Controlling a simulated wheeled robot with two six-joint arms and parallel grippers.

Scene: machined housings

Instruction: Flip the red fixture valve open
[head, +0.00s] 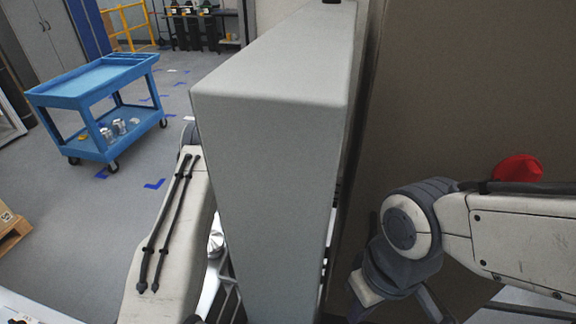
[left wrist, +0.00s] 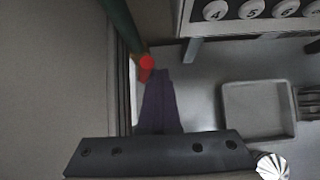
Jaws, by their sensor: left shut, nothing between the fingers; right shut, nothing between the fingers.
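In the left wrist view, a small red part (left wrist: 147,64) sits at the lower end of a dark green bar (left wrist: 120,22), next to a grey wall. It looks like the valve's handle, but its position is unclear. My left gripper (left wrist: 161,74) is shut and empty, its fingertips beside the red part; I cannot tell whether they touch. In the head view, the left gripper is hidden behind the grey housing. My right gripper (head: 398,302) is shut and empty low in the head view, partly cut off. A red rounded thing (head: 518,168) shows behind my right arm.
A tall grey housing (head: 270,120) stands between my arms, with a brown panel (head: 455,90) at right. A blue cart (head: 90,82) stands at left on open floor. The left wrist view shows a grey tray (left wrist: 228,112) and a panel with numbered discs (left wrist: 250,10).

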